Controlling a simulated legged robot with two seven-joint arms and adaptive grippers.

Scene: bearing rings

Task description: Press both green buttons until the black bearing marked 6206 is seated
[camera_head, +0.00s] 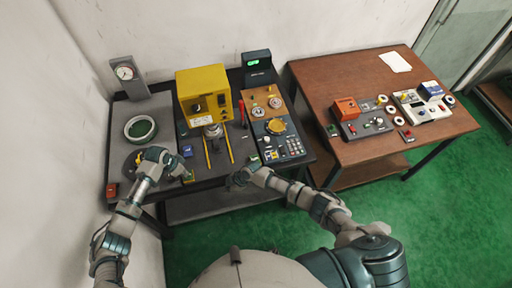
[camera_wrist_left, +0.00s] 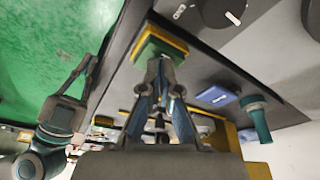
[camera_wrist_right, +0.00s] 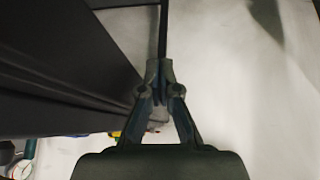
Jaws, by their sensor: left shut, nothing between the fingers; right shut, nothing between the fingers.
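A green button on a yellow base (camera_wrist_left: 160,42) is at the bench's front edge in the left wrist view; it also shows small in the head view (camera_head: 189,177). My left gripper (camera_wrist_left: 159,68) is shut and empty, its tips at or very near this button; contact cannot be told. My right gripper (camera_head: 236,183) is shut and empty at the bench's front edge; it also shows in the right wrist view (camera_wrist_right: 159,68). A second green and yellow piece (camera_wrist_left: 103,121) shows small in the left wrist view. The yellow press (camera_head: 204,95) stands behind. No 6206 marking is readable.
A dial gauge (camera_head: 125,73) and a large ring (camera_head: 141,129) are on the bench's left. A control panel (camera_head: 279,140) is on its right. A brown table (camera_head: 335,82) with parts stands further right. Green floor (camera_head: 240,222) lies in front.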

